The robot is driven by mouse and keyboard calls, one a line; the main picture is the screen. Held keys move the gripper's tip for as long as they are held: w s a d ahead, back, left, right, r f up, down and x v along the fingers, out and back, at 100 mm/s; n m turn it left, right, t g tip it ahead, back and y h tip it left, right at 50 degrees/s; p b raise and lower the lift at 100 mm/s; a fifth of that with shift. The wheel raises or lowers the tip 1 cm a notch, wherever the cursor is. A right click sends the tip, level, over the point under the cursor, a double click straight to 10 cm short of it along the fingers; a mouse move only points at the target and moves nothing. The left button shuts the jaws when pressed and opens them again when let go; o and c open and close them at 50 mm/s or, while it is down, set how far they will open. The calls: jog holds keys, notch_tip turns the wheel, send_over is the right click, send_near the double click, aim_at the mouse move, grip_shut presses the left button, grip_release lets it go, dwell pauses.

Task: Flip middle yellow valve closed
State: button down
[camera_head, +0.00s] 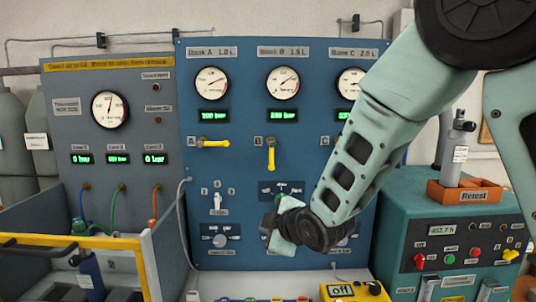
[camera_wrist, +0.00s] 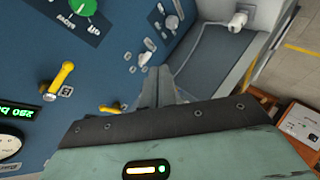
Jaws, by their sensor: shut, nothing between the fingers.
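The middle yellow valve B (camera_head: 271,154) is on the blue panel below the middle gauge. Its handle points straight down. It also shows at the left of the wrist view (camera_wrist: 62,77). Valve A (camera_head: 213,143) lies horizontal to its left, and also shows in the wrist view (camera_wrist: 111,108). Valve C is mostly hidden behind my arm. My gripper (camera_head: 276,222) is below valve B, near the green knob, apart from the handle. In the wrist view my gripper's fingers (camera_wrist: 158,86) are together and empty.
The blue panel (camera_head: 238,185) carries gauges, green displays, a small switch (camera_head: 218,203) and a green knob (camera_wrist: 83,7). A teal cabinet (camera_head: 395,235) with buttons stands at the right, with an orange Retest tray (camera_head: 464,195) on top. A yellow-railed bin (camera_head: 70,242) stands at the left.

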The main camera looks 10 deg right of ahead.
aim_at(271, 156)
jog(key=w+d+r+n+t+y+p, duration=0.1)
jog(key=w+d+r+n+t+p, duration=0.2)
jog(key=r, duration=0.7)
jog(key=w+n+t, duration=0.2)
jog(key=w+n, duration=0.1)
jog(key=w, duration=0.1)
jog(key=shift+w+d+n+t, duration=0.2)
jog(key=shift+w+n+t, duration=0.1)
jog(key=shift+w+n, duration=0.1)
jog(key=p+x, duration=0.5)
jog(key=x, duration=0.5)
jog(key=shift+s+d+p, duration=0.1)
jog(key=shift+d+p, duration=1)
jog(key=shift+d, duration=0.8)
